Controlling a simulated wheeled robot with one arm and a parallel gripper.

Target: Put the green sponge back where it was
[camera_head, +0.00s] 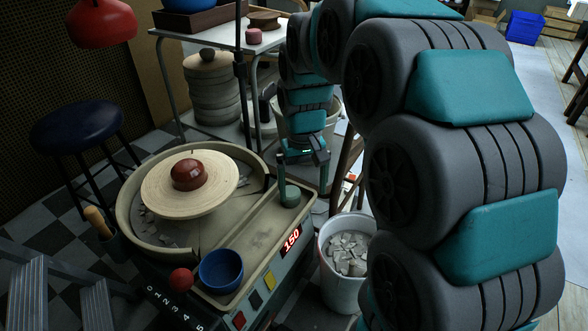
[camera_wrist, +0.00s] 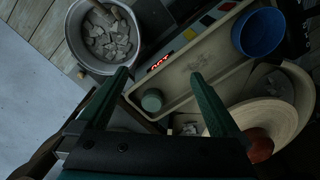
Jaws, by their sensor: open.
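The green sponge (camera_head: 290,196) is a small round dark-green piece. It rests at the far right end of the beige tray (camera_head: 246,240) of the pottery wheel. It also shows in the wrist view (camera_wrist: 153,101), between the lines of my two fingers. My gripper (camera_head: 304,158) is above the sponge and apart from it. In the wrist view my gripper (camera_wrist: 160,73) has its green fingers spread wide, with nothing held between them.
A blue bowl (camera_head: 221,270) stands at the tray's near end, beside a red knob (camera_head: 181,280). The wheel head (camera_head: 215,192) carries a reddish-brown round piece (camera_head: 189,174). A bucket of shards (camera_head: 346,255) stands right of the tray. A white table (camera_head: 215,36) is behind.

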